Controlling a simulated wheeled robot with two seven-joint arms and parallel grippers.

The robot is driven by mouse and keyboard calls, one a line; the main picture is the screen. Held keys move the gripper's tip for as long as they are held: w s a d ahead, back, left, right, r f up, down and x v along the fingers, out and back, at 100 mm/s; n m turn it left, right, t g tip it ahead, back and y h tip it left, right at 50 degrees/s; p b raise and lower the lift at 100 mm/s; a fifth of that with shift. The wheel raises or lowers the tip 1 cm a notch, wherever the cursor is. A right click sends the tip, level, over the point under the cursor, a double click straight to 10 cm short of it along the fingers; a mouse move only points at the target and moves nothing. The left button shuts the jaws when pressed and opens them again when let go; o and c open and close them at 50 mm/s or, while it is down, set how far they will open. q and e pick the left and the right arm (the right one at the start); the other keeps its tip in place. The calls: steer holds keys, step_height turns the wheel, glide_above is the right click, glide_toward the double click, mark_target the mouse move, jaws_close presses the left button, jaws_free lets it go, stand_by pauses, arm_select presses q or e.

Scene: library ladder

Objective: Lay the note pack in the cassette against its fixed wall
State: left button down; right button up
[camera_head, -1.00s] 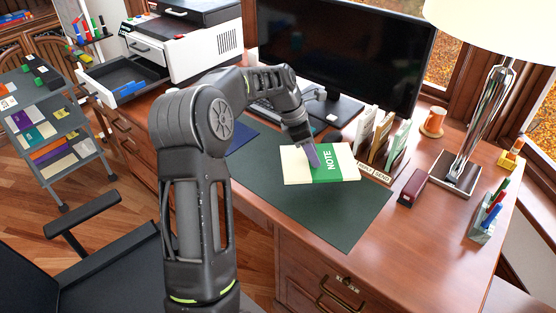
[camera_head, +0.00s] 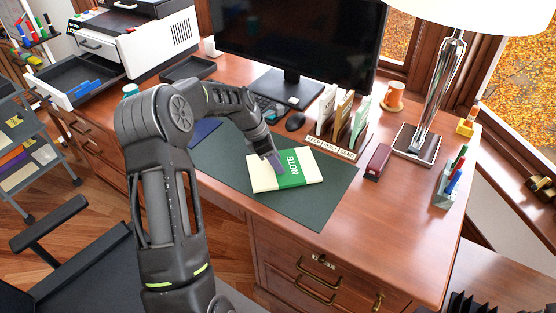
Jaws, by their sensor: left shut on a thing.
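The note pack (camera_head: 263,176), a cream block with a green band reading NOTE, shows over the green desk mat. My left gripper (camera_head: 276,164) comes down on it from above left. Its purple-tinted fingers are shut on the pack beside the green band; the fingertips are small and partly hidden. I cannot tell whether the pack touches the mat. The cassette (camera_head: 58,66) seems to be the dark open tray pulled out of the white printer at upper left, with blue pieces inside. My right gripper is not in view.
A monitor (camera_head: 290,40), mouse (camera_head: 295,122), letter sorter (camera_head: 333,150), maroon box (camera_head: 377,161), lamp (camera_head: 432,100) and pen holder (camera_head: 446,190) stand around the green mat (camera_head: 310,212). A dark tray (camera_head: 187,69) lies beside the printer (camera_head: 150,40). The desk's front right is clear.

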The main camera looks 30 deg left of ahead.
arm_select(q)
steer(key=shift+f, duration=0.15)
steer(key=shift+f, duration=0.2)
steer(key=c, duration=0.8)
jaws_free()
steer(key=shift+r, duration=0.15)
steer(key=v, duration=1.2)
steer(key=shift+b, duration=0.4)
